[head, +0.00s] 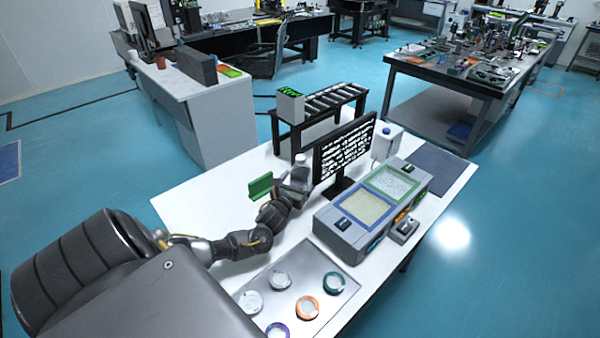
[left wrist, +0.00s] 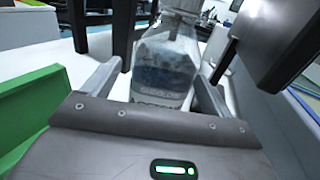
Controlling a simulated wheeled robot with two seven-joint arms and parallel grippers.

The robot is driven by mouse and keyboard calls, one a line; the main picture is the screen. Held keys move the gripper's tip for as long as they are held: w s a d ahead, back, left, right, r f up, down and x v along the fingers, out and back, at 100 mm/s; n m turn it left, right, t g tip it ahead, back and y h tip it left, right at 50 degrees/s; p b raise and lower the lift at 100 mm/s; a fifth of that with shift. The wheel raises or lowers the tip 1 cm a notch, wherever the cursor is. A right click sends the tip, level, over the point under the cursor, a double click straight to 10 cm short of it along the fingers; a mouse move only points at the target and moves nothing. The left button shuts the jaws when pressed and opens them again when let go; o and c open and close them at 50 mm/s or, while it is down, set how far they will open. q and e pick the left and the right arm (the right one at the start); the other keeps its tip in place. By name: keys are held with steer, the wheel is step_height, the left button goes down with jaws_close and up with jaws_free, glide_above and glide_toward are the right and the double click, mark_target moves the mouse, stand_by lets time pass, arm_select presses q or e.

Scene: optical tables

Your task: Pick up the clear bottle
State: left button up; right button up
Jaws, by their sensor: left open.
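The clear bottle (left wrist: 165,62) stands upright on the white table in the left wrist view, with a label across its lower part. Its top runs out of that picture. In the head view the bottle (head: 301,159) shows only in part, behind my left gripper (head: 295,178) and close to the monitor. My left gripper is open, with one finger on each side of the bottle in the left wrist view. I cannot tell whether either finger touches it. My right gripper is not in view.
A green block (head: 260,186) stands just left of my left gripper. A black monitor (head: 345,152) stands close on its right. Behind is a black roller rack (head: 318,108). A grey two-panel device (head: 345,228) and a tray (head: 335,265) with several round pieces lie nearer.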

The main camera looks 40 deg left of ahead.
arm_select(q)
steer(key=w, duration=0.1)
steer(key=b, duration=0.1)
steer(key=w, duration=0.1)
steer(key=shift+w+a+f+b, duration=0.3)
steer(key=shift+w+a+f, duration=0.05)
steer(key=shift+a+f, duration=0.05)
steer(key=shift+w+a+r, duration=0.15)
steer(key=shift+w, duration=0.25)
steer(key=shift+r, duration=0.1)
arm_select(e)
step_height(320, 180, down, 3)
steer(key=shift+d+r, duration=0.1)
arm_select(q)
steer(key=shift+s, duration=0.1)
steer(key=c, duration=1.5)
steer(key=shift+o, duration=0.2)
steer(key=shift+r, duration=0.1)
